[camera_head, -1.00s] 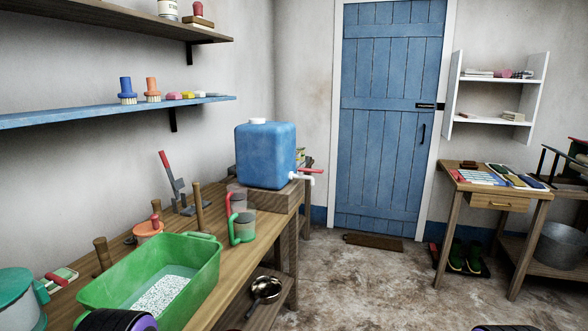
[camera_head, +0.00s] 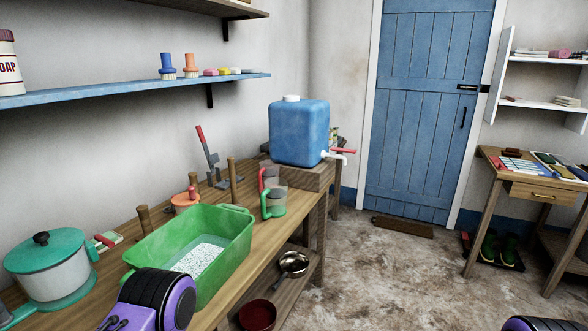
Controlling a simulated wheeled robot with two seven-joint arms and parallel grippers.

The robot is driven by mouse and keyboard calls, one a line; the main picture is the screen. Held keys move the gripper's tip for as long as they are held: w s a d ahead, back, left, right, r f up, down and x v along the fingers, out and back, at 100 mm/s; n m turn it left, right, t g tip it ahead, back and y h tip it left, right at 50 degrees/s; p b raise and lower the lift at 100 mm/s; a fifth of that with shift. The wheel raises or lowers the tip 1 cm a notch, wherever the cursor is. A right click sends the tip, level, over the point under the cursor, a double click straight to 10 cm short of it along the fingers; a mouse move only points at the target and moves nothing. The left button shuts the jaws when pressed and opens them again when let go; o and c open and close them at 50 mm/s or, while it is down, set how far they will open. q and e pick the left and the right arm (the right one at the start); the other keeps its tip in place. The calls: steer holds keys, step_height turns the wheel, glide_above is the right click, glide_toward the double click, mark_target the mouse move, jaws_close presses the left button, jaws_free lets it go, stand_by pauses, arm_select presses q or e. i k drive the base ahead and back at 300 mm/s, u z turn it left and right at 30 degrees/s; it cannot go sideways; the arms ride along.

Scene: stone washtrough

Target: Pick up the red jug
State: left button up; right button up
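The red jug (camera_head: 271,176) has a greyish body and a red handle on its left side. It stands upright on the wooden bench, just behind a similar jug with a green handle (camera_head: 274,204), which partly hides its lower part. A purple and black part of my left arm (camera_head: 160,302) shows at the bottom, in front of the green basin. A small part of my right arm (camera_head: 535,324) shows at the bottom right edge. Neither gripper's fingers can be seen.
A green basin (camera_head: 238,245) with water stands on the bench left of the jugs. A blue water container (camera_head: 299,132) with a tap stands behind them on a wooden block. A lidded pot (camera_head: 50,268) stands at the left. Upright wooden pegs (camera_head: 232,180) stand nearby.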

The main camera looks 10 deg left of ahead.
mark_target(268, 168)
steer(key=z, duration=0.65)
steer(key=i, duration=1.05)
steer(key=z, duration=0.5)
steer(key=i, duration=1)
steer(key=u, duration=0.9)
steer(key=i, duration=0.75)
steer(key=u, duration=0.85)
